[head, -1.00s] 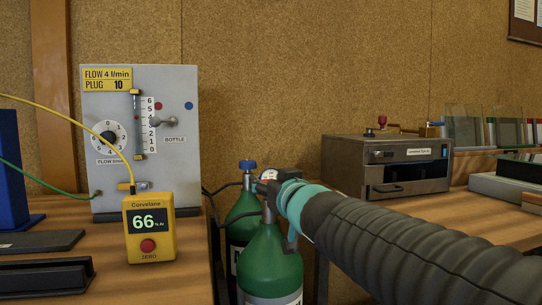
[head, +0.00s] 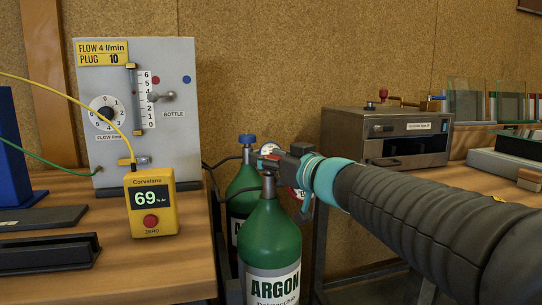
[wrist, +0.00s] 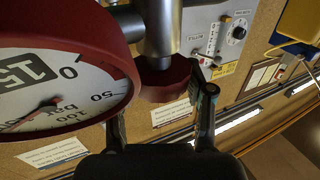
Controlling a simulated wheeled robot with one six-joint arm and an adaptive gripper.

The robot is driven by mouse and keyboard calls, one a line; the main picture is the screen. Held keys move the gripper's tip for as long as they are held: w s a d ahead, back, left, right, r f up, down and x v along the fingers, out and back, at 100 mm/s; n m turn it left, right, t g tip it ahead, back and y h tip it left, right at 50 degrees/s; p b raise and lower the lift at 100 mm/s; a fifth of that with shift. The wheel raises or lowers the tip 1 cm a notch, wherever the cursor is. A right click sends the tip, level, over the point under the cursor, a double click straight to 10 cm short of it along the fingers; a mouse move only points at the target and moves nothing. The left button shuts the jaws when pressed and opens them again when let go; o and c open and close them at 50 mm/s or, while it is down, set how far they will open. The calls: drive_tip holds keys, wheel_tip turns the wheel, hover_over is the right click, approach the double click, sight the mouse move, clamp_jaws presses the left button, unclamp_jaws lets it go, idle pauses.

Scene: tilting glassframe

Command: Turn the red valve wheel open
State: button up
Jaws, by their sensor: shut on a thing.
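The red valve wheel (wrist: 166,80) sits on a metal stem in the wrist view, with my gripper's fingers on both sides of it. My gripper (wrist: 163,92) is shut on the wheel; the left finger is partly hidden behind the gauge. In the head view a little of the red wheel (head: 267,158) shows on top of the front green ARGON bottle (head: 270,245). My gripper (head: 274,160) reaches it there from the right. The red-rimmed pressure gauge (wrist: 60,75) fills the left of the wrist view, close to my gripper.
A second green bottle with a blue wheel (head: 247,139) stands close behind. The flow panel (head: 180,125) and a yellow meter (head: 150,205) reading 69 stand on the left bench. A metal oven (head: 388,137) stands on the right bench.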

drive_tip(key=shift+f, duration=0.1)
idle(0.4)
drive_tip(key=o, duration=1.2)
drive_tip(key=shift+s+d, duration=0.1)
drive_tip(key=v, duration=1.1)
drive_tip(key=shift+s+d, duration=0.3)
